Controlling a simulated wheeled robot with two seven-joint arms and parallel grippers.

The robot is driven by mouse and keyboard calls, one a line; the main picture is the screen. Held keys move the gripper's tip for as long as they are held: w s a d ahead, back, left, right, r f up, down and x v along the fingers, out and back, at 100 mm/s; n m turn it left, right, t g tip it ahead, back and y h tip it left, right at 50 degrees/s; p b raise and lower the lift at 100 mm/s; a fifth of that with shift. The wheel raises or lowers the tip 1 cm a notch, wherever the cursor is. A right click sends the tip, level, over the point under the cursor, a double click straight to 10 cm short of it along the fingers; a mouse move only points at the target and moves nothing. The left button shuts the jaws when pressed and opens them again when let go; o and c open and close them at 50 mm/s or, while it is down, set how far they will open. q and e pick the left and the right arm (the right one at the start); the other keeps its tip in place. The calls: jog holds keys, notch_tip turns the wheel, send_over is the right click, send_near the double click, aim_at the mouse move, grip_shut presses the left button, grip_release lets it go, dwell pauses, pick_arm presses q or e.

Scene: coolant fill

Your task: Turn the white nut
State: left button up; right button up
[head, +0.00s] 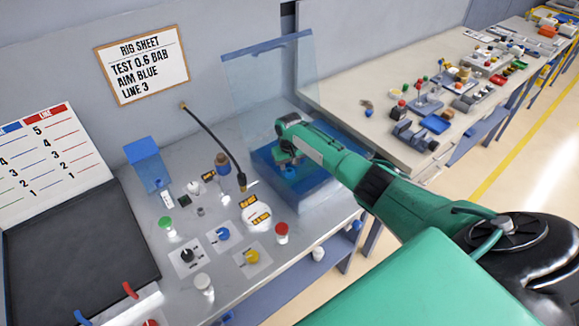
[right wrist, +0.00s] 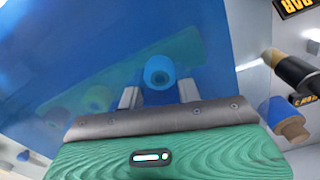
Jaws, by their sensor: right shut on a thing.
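My right gripper (head: 286,161) reaches down into a blue see-through box (head: 322,196) under a raised clear lid. In the right wrist view, its two fingers (right wrist: 159,95) stand on either side of a short round piece (right wrist: 159,72) with a hole in its middle, and it is shut on that piece. The piece looks blue; I cannot tell whether it is the white nut seen in blue tint. A small white round piece (head: 203,283) stands near the bench's front, away from the gripper. My left gripper is not in view.
A dark hose (head: 215,140) runs from the wall to a fitting left of the box. Green (head: 167,225) and red (head: 281,231) capped pieces and several dials stand on the bench. The raised lid (head: 275,75) rises behind my arm. A cluttered table (head: 350,85) stands right.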

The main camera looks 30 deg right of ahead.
aim_at(290, 170)
dwell(0.3)
jog(key=o, duration=1)
notch_tip(290, 170, up, 14)
jog(key=b, duration=0.3)
jog(key=shift+b, duration=0.4)
jog(key=shift+f, duration=0.15)
